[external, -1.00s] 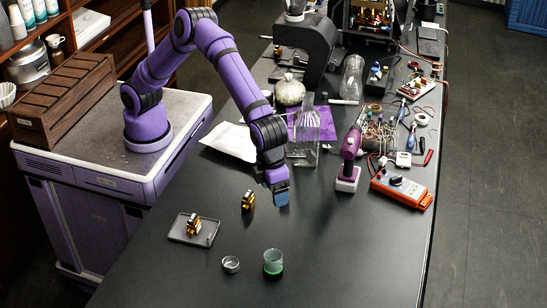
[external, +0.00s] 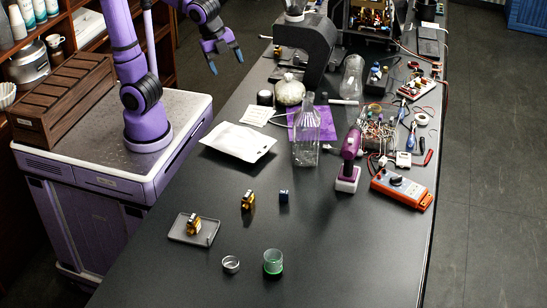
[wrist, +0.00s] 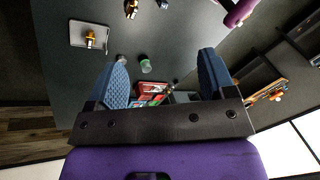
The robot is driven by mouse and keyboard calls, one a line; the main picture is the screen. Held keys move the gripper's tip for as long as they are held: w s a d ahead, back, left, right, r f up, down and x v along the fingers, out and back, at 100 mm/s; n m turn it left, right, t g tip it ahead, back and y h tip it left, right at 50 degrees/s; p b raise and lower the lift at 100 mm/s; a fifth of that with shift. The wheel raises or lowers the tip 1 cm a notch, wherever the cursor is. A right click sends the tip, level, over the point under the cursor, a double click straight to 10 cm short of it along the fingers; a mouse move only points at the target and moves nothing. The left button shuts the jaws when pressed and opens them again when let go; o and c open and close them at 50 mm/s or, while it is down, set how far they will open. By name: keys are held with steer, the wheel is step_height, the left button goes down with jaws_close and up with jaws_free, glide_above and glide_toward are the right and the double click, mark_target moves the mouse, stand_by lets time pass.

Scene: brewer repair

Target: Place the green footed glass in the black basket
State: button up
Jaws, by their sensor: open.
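The green footed glass (external: 273,262) stands upright near the front of the dark table in the external view. It also shows in the wrist view (wrist: 146,66), between my fingers but well beyond them. My gripper (external: 226,63) is open and empty, raised high at the upper left, far from the glass. In the wrist view its two blue fingers (wrist: 160,76) are spread wide. I cannot make out a black basket for certain; a dark container with red things (wrist: 152,91) lies beyond the glass in the wrist view, partly hidden.
A small clear glass dish (external: 231,264) stands left of the green glass. A grey tray (external: 178,236) holds a gold-and-black part. Another such part (external: 248,200) and a small dark-blue piece (external: 284,197) lie behind. A tall glass bottle (external: 306,140) stands farther back.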

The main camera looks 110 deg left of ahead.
steer(key=s+a+f+n, duration=0.2)
steer(key=s+a+n, duration=0.2)
steer(key=s, duration=0.4)
steer(key=s+a+f+n+t, duration=0.1)
steer(key=s+a+n, duration=0.3)
steer(key=s, duration=0.5)
steer(key=shift+f+n+h, duration=0.3)
steer(key=shift+f+n, duration=0.55)
steer(key=shift+n, duration=0.15)
